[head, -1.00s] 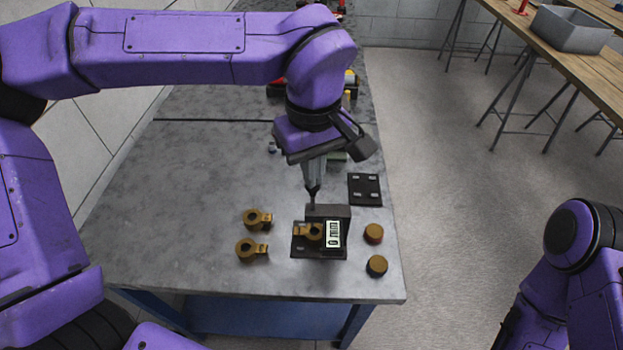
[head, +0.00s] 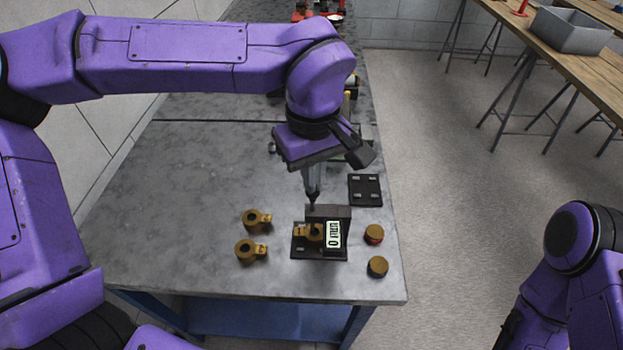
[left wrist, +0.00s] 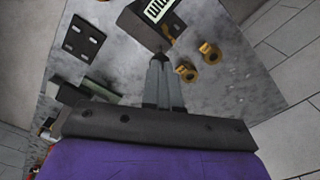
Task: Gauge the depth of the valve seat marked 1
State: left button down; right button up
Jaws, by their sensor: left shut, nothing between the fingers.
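Two brass valve seats with tags, one (head: 257,218) behind the other (head: 251,250), lie on the grey bench left of a dark fixture (head: 302,253). A third brass valve seat (head: 309,232) sits on the fixture, partly covered by a dark gauge block with a pale display (head: 333,235). The tag marks and the display text are too small to read surely. My left gripper (head: 313,203) points down, shut and empty, just behind the fixture's raised back; I cannot tell if it touches. In the left wrist view its tips (left wrist: 160,51) are near the gauge. My right gripper is out of view.
Two round brass-topped pieces, one (head: 374,234) behind the other (head: 377,266), stand right of the fixture near the bench's right edge. A black plate with light pads (head: 365,190) lies behind them. The bench (head: 190,190) is clear at left.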

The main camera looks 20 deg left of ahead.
pick_arm(q)
jog(key=shift+f+b, duration=0.4)
jog(key=shift+f, duration=0.8)
dwell(0.5)
notch_tip(320, 180, up, 7)
jog(key=p, duration=0.9)
jog(key=shift+r, duration=0.15)
